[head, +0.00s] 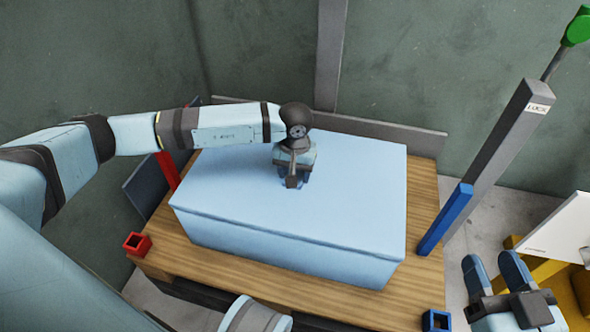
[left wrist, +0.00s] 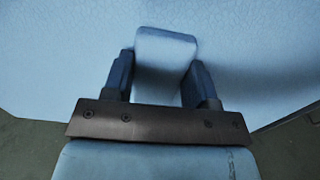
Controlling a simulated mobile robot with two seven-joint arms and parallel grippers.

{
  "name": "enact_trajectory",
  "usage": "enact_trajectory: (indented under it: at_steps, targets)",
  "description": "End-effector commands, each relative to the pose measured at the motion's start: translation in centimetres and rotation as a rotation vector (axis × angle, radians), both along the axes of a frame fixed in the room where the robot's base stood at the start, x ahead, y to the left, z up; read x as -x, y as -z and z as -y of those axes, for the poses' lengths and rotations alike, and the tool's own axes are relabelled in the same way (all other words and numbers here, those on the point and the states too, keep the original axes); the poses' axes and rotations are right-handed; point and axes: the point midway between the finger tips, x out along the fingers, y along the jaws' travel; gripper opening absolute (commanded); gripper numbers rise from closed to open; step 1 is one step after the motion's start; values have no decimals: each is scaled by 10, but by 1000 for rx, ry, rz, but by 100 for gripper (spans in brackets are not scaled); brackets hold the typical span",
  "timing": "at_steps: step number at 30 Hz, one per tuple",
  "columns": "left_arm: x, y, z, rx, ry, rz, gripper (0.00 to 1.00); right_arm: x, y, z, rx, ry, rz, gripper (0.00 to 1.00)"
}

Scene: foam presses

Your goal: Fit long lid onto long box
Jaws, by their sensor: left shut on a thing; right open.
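The long lid (head: 250,190) is a pale blue slab. It lies over the long box (head: 290,252), which is the same pale blue and stands on a wooden table. A thin seam shows along the front between them; whether the lid is fully seated I cannot tell. My left gripper (head: 291,182) points down at the middle of the lid. In the left wrist view my left gripper (left wrist: 160,80) is shut on a pale blue block-like handle (left wrist: 165,48) on the lid. My right gripper (head: 496,268) is open and empty at the lower right, away from the box.
The wooden table (head: 425,270) has a red square socket (head: 137,244) at front left and a blue one (head: 436,321) at front right. A grey bar labelled LOCK (head: 500,140) with a blue lower part leans at the right. A grey rail (head: 400,135) runs behind the box.

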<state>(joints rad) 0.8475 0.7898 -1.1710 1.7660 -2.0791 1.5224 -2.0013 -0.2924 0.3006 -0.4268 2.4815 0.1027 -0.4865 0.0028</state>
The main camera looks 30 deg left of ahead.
Motion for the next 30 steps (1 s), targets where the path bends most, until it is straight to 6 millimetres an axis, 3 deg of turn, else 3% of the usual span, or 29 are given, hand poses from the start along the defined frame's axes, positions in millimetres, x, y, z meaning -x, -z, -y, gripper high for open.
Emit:
enact_trajectory:
  at_steps: [12,13,17,26,30]
  targets:
    - [0,4,0,0,0,0,27,-2,-3,2,23,-2,28,47]
    - [0,4,0,0,0,0,55,-2,-3,2,22,-2,27,47]
    - [0,4,0,0,0,0,82,-2,-2,2,18,-1,24,47]
    - [0,1,0,0,0,0,82,-1,-2,1,6,3,12,47]
    - [-1,-15,0,0,1,3,82,1,-7,0,-10,0,-7,47]
